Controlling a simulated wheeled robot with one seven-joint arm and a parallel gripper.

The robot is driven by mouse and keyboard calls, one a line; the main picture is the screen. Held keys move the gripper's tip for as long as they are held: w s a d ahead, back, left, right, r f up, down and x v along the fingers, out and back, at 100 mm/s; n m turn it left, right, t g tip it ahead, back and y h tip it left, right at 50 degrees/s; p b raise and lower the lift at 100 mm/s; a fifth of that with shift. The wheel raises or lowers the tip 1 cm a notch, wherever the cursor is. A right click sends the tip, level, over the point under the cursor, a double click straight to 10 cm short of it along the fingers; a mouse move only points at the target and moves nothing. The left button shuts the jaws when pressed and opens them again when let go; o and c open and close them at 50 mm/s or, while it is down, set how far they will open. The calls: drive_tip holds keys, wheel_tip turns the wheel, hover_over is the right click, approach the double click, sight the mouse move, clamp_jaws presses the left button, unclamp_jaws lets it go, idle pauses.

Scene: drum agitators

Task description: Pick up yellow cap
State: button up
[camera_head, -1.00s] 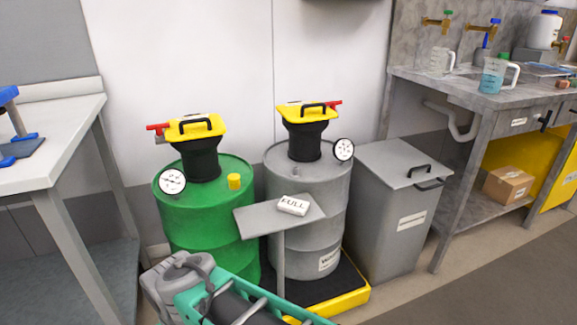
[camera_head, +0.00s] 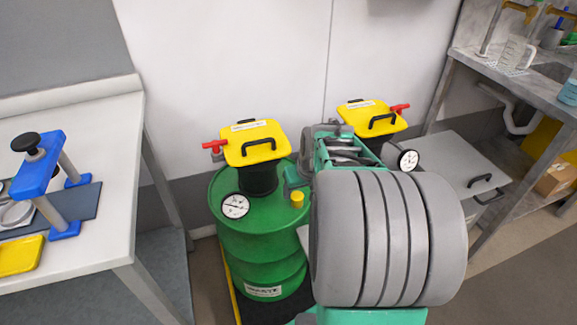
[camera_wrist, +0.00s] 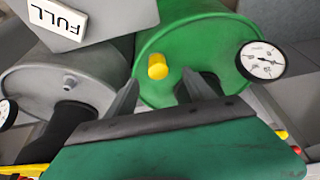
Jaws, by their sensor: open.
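The small yellow cap (camera_head: 297,199) stands on the right part of the top of the green drum (camera_head: 262,245). In the wrist view, the yellow cap (camera_wrist: 157,67) is on the lid of the green drum (camera_wrist: 205,32). My gripper (camera_wrist: 163,90) is open, its two grey fingers apart, with the cap showing just beyond and between the tips. Nothing is held. In the head view my arm covers most of the grey drum, and the fingertips cannot be made out.
A black funnel with a yellow lid (camera_head: 257,145) and a dial gauge (camera_head: 235,206) stand on the green drum. The FULL sign (camera_wrist: 62,17) is beside the drums. A white bench (camera_head: 95,225) stands at left, a grey bin (camera_head: 468,165) at right.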

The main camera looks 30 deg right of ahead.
sight(297, 195)
drive_tip(key=x, duration=0.2)
drive_tip(key=b+x, duration=0.1)
drive_tip(key=x, duration=0.2)
drive_tip(key=b+x, duration=0.1)
drive_tip(key=x, duration=0.1)
drive_tip(key=shift+w+d+f, duration=0.2)
drive_tip(key=shift+w+d, duration=0.25)
drive_tip(key=shift+c, duration=0.4)
clamp_jaws()
drive_tip(key=shift+r, duration=0.15)
